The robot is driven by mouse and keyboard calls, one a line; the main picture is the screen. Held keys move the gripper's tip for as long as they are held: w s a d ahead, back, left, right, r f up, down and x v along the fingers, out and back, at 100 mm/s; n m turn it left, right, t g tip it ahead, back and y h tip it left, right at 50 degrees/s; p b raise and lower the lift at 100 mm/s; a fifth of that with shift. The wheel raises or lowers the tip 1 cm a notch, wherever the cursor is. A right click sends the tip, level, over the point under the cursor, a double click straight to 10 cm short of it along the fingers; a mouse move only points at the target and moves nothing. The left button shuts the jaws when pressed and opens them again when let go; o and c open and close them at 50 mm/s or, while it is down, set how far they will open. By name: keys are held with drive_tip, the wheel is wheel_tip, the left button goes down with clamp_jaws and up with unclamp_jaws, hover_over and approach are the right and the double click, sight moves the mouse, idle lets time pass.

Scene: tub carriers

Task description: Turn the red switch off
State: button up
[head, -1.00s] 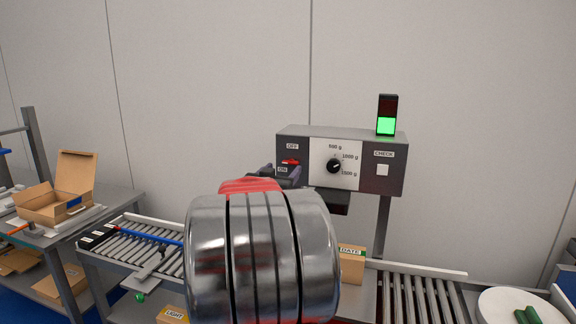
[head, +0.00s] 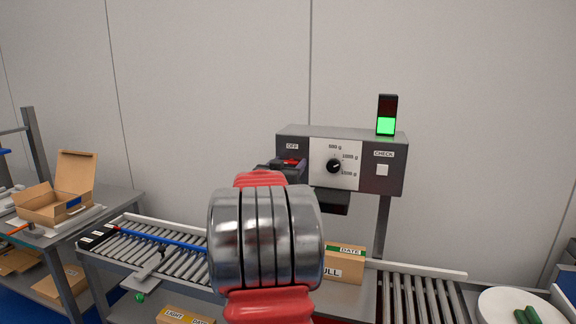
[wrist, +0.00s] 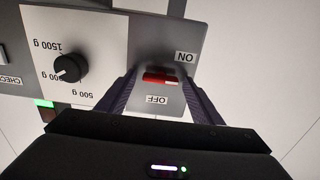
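The red switch (head: 291,162) sits on the left of the grey control box, below the OFF label (head: 292,146). In the wrist view, which is turned over, the red switch (wrist: 160,78) lies between the ON label (wrist: 186,57) and the OFF label (wrist: 157,99). My gripper (wrist: 158,84) is open, with one dark finger on each side of the switch. I cannot tell whether the fingers touch the panel. In the head view my gripper (head: 282,169) covers the ON label and the area just under the switch. Which way the switch is tipped is unclear.
A dial (head: 334,166) and a CHECK button (head: 382,170) are right of the switch. The lamp (head: 387,126) above the box glows green. A roller conveyor (head: 150,250) and cardboard boxes (head: 345,264) are below. The wall above the box is clear.

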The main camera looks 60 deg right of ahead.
drive_tip(key=c, duration=0.9)
drive_tip(key=shift+w+a, duration=0.1)
drive_tip(key=shift+a, duration=0.15)
drive_tip(key=shift+c, duration=0.2)
drive_tip(key=shift+d, duration=0.15)
